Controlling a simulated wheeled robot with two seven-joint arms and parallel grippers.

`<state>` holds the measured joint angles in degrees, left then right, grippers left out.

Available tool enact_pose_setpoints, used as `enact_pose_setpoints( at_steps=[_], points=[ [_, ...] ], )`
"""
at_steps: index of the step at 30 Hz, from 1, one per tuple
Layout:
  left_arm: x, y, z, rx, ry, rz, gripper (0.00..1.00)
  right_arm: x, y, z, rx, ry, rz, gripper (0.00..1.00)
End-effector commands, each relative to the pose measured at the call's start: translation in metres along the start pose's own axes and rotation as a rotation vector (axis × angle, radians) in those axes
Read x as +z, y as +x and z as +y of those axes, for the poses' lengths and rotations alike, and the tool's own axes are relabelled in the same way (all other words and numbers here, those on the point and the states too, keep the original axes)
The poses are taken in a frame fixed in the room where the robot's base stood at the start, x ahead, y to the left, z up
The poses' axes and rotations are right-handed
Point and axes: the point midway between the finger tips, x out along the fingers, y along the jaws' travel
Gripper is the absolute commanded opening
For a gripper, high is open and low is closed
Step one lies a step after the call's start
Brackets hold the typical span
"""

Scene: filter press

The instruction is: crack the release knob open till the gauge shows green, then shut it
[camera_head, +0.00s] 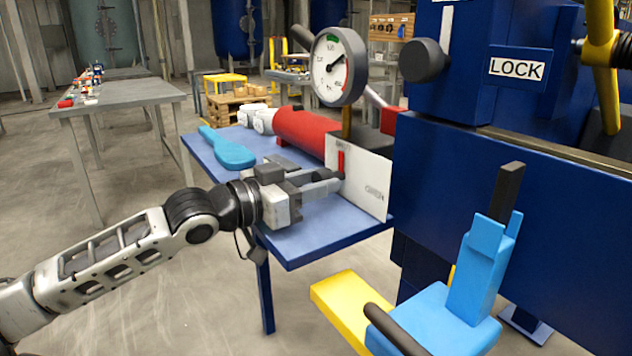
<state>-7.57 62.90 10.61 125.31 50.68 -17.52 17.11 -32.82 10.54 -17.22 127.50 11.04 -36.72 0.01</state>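A round white gauge (333,67) stands on a brass stem. It has a green mark near its top and a red mark at lower right. Its dark needle points to the upper right, and appears off the green. Below it, a small red knob or lever (341,162) stands upright in front of a white plate (362,180) with faint lettering that seems to read OPEN. My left gripper (332,180) reaches in from the left, with its fingertips at the red piece's lower end. Whether they grip it is unclear. My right gripper is out of view.
The blue table (335,240) also holds a red cylinder (305,132) and a light blue tool (228,150). The blue press (480,190) with a LOCK label (516,69) fills the right side. A light blue and yellow clamp-like fixture (430,318) stands in front.

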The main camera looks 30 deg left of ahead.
Motion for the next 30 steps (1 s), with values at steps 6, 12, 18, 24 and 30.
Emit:
enact_pose_setpoints(
  at_steps=[6,12,18,24,30],
  points=[
    [-0.005,0.0,0.0,0.0,0.108,-0.005,0.12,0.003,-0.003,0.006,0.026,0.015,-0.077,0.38],
    [-0.001,0.0,0.0,0.001,0.192,-0.001,0.12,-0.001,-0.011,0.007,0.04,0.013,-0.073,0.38],
    [0.0,0.0,0.0,0.001,0.193,0.001,0.12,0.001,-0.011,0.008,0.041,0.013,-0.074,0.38],
    [0.0,0.0,0.0,0.001,0.192,0.001,0.42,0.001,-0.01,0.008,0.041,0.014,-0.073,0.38],
    [0.0,0.0,0.001,0.003,0.192,0.0,0.42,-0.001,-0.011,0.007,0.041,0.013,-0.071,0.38]
  ],
)
